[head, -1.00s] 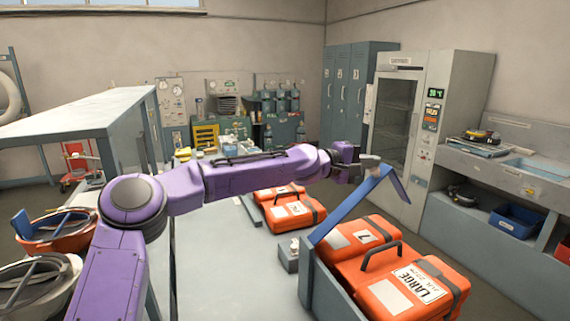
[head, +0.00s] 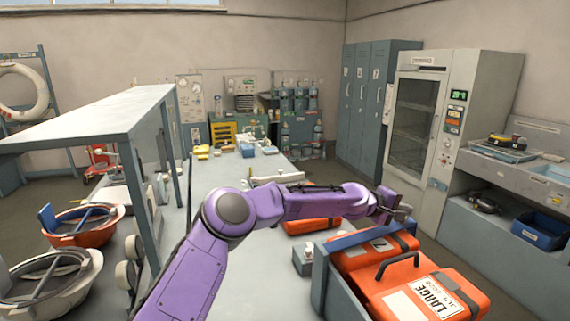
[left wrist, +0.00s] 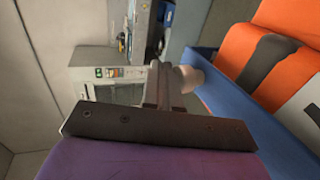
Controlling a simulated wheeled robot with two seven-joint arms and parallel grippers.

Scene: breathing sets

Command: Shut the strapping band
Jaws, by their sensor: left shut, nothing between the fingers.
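The blue strapping band (head: 345,241) lies low across the far end of the orange cases, close to level in the head view. It also shows in the left wrist view (left wrist: 262,122), running diagonally below the orange case. My left gripper (head: 400,211) is shut and empty, just above and beyond the band's right end; whether it touches the band I cannot tell. Its fingers also show in the left wrist view (left wrist: 168,88). The band's far end is partly hidden by my gripper and the cases. My right gripper is not in view.
Orange cases (head: 440,299) with dark handles sit in a grey-blue holder (head: 318,285). Another orange case (head: 305,226) lies behind on the counter. A glass-door cabinet (head: 414,118) stands at the back right.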

